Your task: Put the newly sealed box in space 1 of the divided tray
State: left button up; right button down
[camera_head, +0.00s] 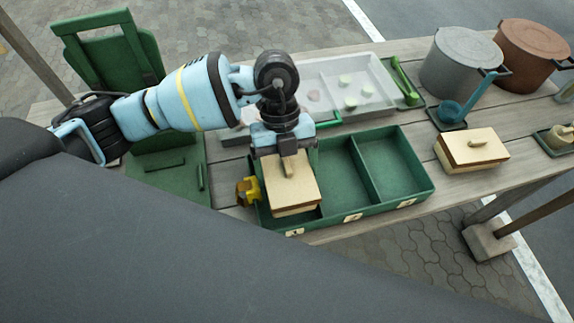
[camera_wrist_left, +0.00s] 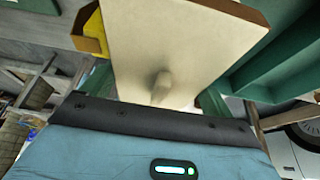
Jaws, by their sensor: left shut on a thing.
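A cream-lidded box (camera_head: 291,190) with brown sides and a knob is held by its knob in my left gripper (camera_head: 289,165). The lid fills much of the left wrist view (camera_wrist_left: 175,40), its knob between the fingers. The box is at the leftmost compartment of the green divided tray (camera_head: 384,205), hiding most of that compartment. I cannot tell whether its underside is inside or just above the rim. The middle and right compartments look empty. My right gripper is not in view.
A second lidded box (camera_head: 472,150) stands right of the tray. A yellow object (camera_head: 247,190) sits by the tray's left end.

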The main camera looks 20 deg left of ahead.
pick_arm(q)
jog(key=shift+f, duration=0.25)
jog(key=shift+f, duration=0.3)
jog(key=o, duration=0.8)
jog(key=shift+o, duration=0.2)
jog(key=shift+r, duration=0.1)
jog(key=shift+r, duration=0.35)
jog(key=v, duration=1.2)
jog(key=shift+r, duration=0.2)
